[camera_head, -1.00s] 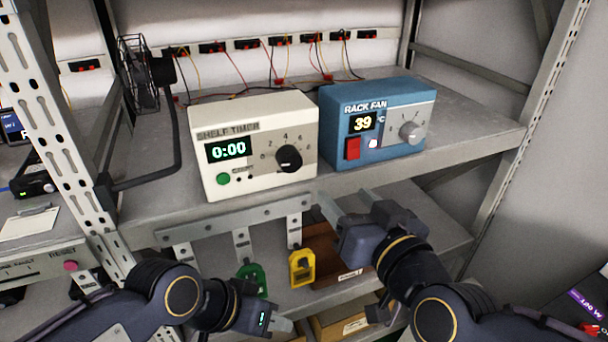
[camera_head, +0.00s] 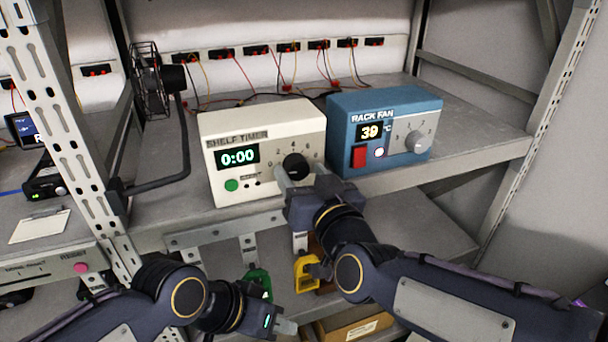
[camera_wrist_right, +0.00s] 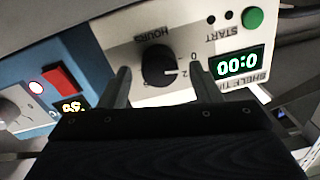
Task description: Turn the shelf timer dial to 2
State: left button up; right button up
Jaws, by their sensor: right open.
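The shelf timer (camera_head: 234,186) is a cream box on the shelf with a green display reading 0:00. Its black dial (camera_head: 295,165) is on the right of its front. The dial also shows in the right wrist view (camera_wrist_right: 155,66), upside down, with a small white mark facing the 0 and 2 side; the exact setting is unclear. My right gripper (camera_head: 300,171) is open in front of the timer, its fingers on either side of the dial. A gap shows between each finger and the dial in the wrist view. My left gripper (camera_head: 284,326) is low, below the shelf; its jaw opening is unclear.
The blue rack fan box (camera_head: 390,158), reading 39, stands right beside the timer. A small black fan (camera_head: 146,80) on a bent arm is at the left. Green (camera_head: 259,281) and yellow (camera_head: 307,272) tags hang below the shelf edge. Shelf to the right is clear.

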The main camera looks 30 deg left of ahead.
jog(key=shift+c, duration=0.5)
jog(key=c, duration=0.9)
jog(key=shift+f+m+b, duration=0.2)
jog(key=shift+m+b, duration=0.5)
jog(key=shift+b, duration=0.1)
jog(key=shift+m+b, duration=1.05)
jog(key=shift+m, duration=0.05)
jog(key=shift+m+b, duration=0.75)
jog(key=shift+m, duration=0.35)
jog(key=shift+r+m+b, duration=0.1)
jog(key=shift+m+b, duration=0.5)
jog(key=shift+m, duration=0.5)
jog(key=o, duration=1)
